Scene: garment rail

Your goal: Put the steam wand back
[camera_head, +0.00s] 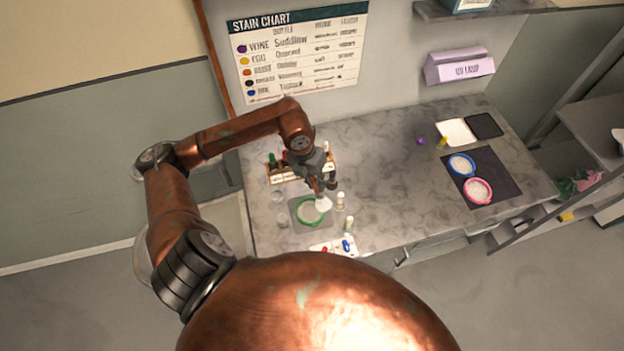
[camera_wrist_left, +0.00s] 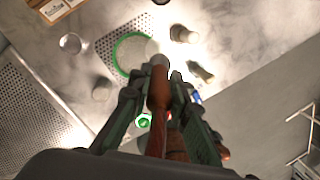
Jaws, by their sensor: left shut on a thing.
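My left gripper (camera_head: 319,188) is over the workbench, close above the green hoop (camera_head: 299,214). In the left wrist view its fingers (camera_wrist_left: 160,88) are closed around a slim reddish-brown handle with a pale grey tip, which looks like the steam wand (camera_wrist_left: 158,100). In the head view a pale end shows just below the fingers, over the hoop. The tip points toward the green hoop, which also shows in the wrist view (camera_wrist_left: 117,55). I cannot tell whether the tip touches it. No holder for the wand can be made out. My right gripper is not in view.
A wooden bottle rack (camera_head: 284,177) stands behind the gripper. Small bottles (camera_head: 340,200) stand right of the hoop, and clear cups stand left. A tray with red and blue items (camera_head: 338,247) lies in front. Blue (camera_head: 450,166) and pink hoops lie on a dark mat; the bench between is clear.

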